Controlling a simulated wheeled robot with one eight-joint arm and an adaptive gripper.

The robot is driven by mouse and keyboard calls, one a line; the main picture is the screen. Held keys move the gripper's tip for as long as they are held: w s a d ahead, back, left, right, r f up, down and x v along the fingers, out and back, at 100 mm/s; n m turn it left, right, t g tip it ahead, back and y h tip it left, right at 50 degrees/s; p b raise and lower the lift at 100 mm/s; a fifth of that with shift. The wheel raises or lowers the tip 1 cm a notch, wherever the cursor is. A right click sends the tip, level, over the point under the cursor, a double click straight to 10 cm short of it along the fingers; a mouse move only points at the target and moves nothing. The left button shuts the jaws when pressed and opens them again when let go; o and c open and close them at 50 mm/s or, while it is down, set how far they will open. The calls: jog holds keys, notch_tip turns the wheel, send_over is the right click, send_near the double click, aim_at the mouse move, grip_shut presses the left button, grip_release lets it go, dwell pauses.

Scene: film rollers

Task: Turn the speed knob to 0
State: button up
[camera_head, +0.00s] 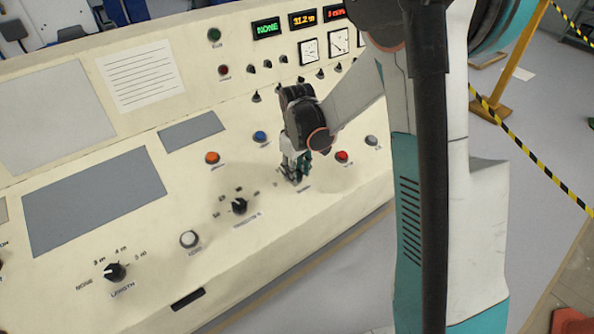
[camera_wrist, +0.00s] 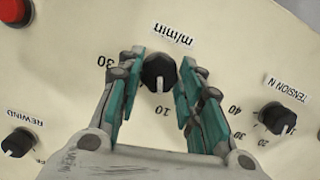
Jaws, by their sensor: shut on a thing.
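The speed knob (camera_wrist: 160,72), black with a white pointer line and an upside-down "m/min" label, sits on the cream panel in the wrist view. Its pointer points down in that picture, toward the mark "10". A "30" mark shows on its left. The "0" mark is not visible. My gripper (camera_wrist: 161,60) has one teal finger on each side of the knob and is shut on it.
The tension knob (camera_head: 239,206) is beside it, with the length knob (camera_head: 115,271) farther left. A red button (camera_head: 342,156) and a blue button (camera_head: 260,137) are close by. The rewind knob (camera_wrist: 19,143) shows in the wrist view. Displays (camera_head: 266,29) are at the back.

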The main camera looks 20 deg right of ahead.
jog(key=n, duration=0.5)
jog(key=shift+a+t+h+b, duration=0.1)
jog(key=shift+t+h+b, duration=0.2)
jog(key=shift+t+h, duration=0.1)
jog(key=n, duration=0.5)
jog(key=shift+s+t, duration=0.1)
jog(key=shift+t, duration=0.2)
jog(key=shift+n, duration=0.3)
jog(key=o, duration=1.1)
jog(key=shift+c, duration=0.2)
notch_tip(320, 180, up, 12)
jog(key=s+a, duration=0.1)
jog(key=s, duration=0.1)
jog(key=shift+a+f, duration=0.15)
jog(key=shift+s, duration=0.1)
